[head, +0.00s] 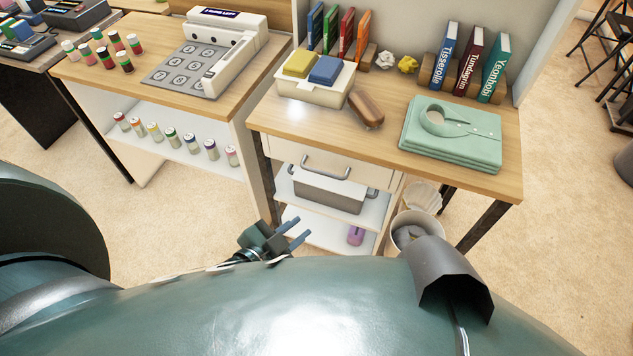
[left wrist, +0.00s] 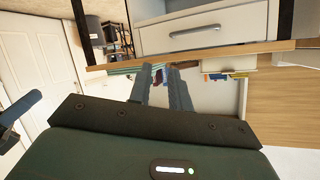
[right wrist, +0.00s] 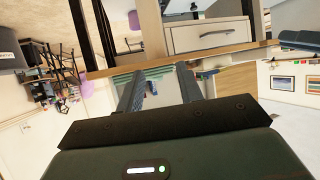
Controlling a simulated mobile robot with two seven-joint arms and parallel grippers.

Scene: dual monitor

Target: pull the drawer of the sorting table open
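The sorting table (head: 480,184) has a wooden top and a white drawer (head: 365,176) with a grey bar handle (head: 326,167). The drawer looks closed. My left gripper (head: 297,234) is open and empty, below and in front of the handle, apart from it. The left wrist view shows its parted fingers (left wrist: 164,75), with the drawer (left wrist: 230,38) and handle (left wrist: 194,31) beyond, upside down. My right gripper (right wrist: 158,78) is open and empty in the right wrist view. The drawer (right wrist: 212,36) and its handle (right wrist: 216,31) show beyond it. I cannot make out the right gripper in the head view.
On the tabletop are a divided tray (head: 311,88), a brown eraser-like block (head: 367,109), a folded green shirt (head: 450,137) and books (head: 468,60). Shelves below hold a grey box (head: 328,192). A bin (head: 408,229) stands at the right. Another table (head: 130,80) is at the left.

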